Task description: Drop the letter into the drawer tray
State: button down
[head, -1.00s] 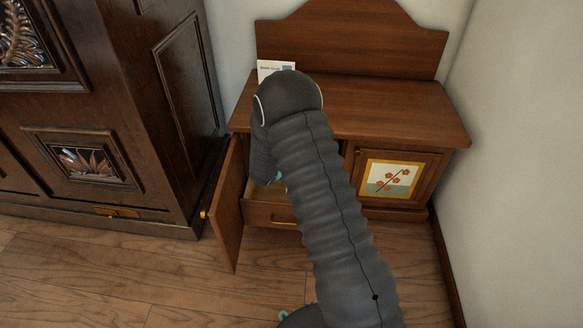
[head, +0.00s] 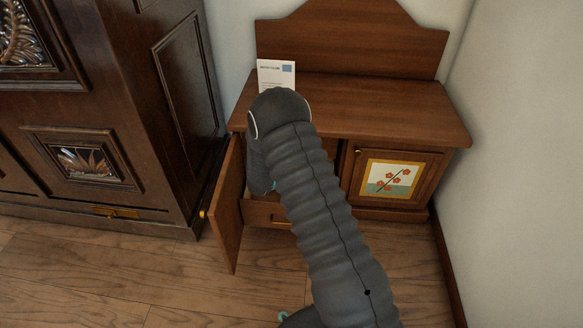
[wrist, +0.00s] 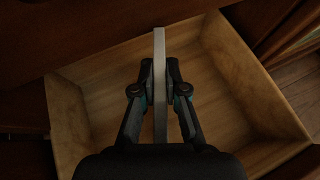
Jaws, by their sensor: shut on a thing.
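In the wrist view, my gripper (wrist: 160,92) is shut on the letter (wrist: 160,48), a thin pale-grey slab seen edge-on between the fingers. The letter is over the open wooden drawer tray (wrist: 232,92); how high above its floor I cannot tell. The bare part of the tray that shows looks empty. In the head view the drawer tray (head: 259,213) shows low in the left part of the small cabinet, partly behind my arm. My gripper and the held letter are hidden there.
The cabinet's left door (head: 228,205) stands open beside the drawer. A white printed card (head: 276,72) stands on the cabinet top (head: 390,105). A dark armoire (head: 150,110) is close on the left. The right door (head: 390,178) with a flower picture is shut.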

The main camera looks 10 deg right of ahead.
jog(key=shift+f+b, duration=0.45)
jog(key=shift+b, duration=0.05)
jog(key=c, duration=1.2)
grip_release()
jog(key=shift+r, duration=0.1)
